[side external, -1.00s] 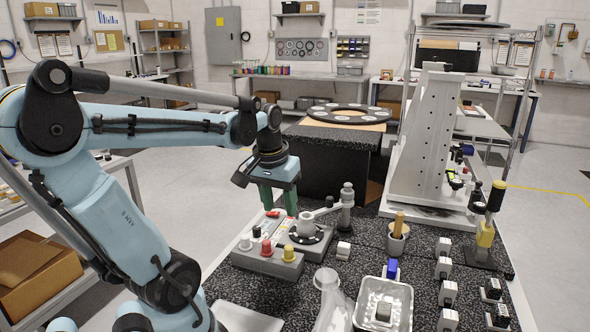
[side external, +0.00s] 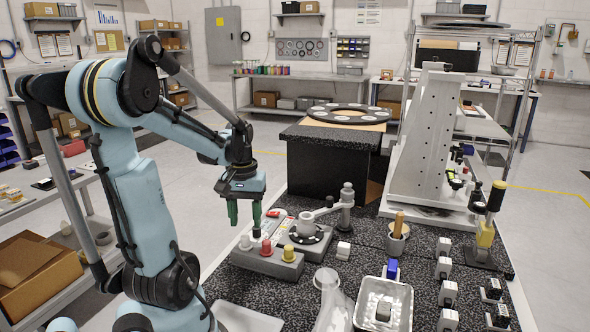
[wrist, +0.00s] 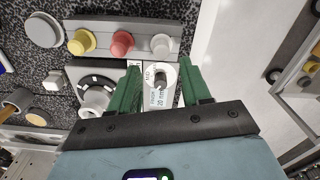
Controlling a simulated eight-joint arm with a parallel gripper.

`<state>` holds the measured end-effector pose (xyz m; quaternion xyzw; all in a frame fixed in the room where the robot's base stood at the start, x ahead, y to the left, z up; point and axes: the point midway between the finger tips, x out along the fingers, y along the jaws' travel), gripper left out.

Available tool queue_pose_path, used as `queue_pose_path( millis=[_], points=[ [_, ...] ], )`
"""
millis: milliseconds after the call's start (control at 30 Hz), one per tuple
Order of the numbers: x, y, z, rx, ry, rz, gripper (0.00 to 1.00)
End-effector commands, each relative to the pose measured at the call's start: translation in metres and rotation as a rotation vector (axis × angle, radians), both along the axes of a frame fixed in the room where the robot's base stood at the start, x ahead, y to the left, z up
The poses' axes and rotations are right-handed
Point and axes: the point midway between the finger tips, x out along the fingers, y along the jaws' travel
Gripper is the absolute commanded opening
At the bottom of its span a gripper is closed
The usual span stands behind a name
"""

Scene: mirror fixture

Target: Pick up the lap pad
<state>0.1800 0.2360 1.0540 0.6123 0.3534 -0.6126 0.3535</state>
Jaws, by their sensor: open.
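I cannot tell for sure which object is the lap pad. A small grey block (side external: 384,308) lies in the metal tray at the front right in the side view. My gripper (side external: 244,222) is open and empty, pointing down above the left edge of the table, well away from that tray. In the wrist view its two green fingers (wrist: 160,66) are apart. A pale panel with a printed label (wrist: 160,98) and a dark knob (wrist: 161,78) shows between and beyond them.
A grey box (side external: 268,262) with white, red and yellow knobs stands below my gripper. Beside it are a round dial unit (side external: 305,236) and a post with an arm (side external: 347,205). The metal tray (side external: 408,310) and a clear bottle (side external: 328,300) are at the front.

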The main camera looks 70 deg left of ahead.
Motion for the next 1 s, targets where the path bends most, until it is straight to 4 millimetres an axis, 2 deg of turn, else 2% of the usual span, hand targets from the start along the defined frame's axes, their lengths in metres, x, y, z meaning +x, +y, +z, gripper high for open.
queue_pose_path(
  millis=[233,600,1000],
  points=[
    [-0.001,-0.001,-0.011,0.000,0.000,0.000,0.48],
    [-0.006,-0.004,-0.049,0.001,-0.001,-0.001,0.48],
    [-0.006,-0.005,-0.056,0.000,0.000,0.000,0.46]
  ],
)
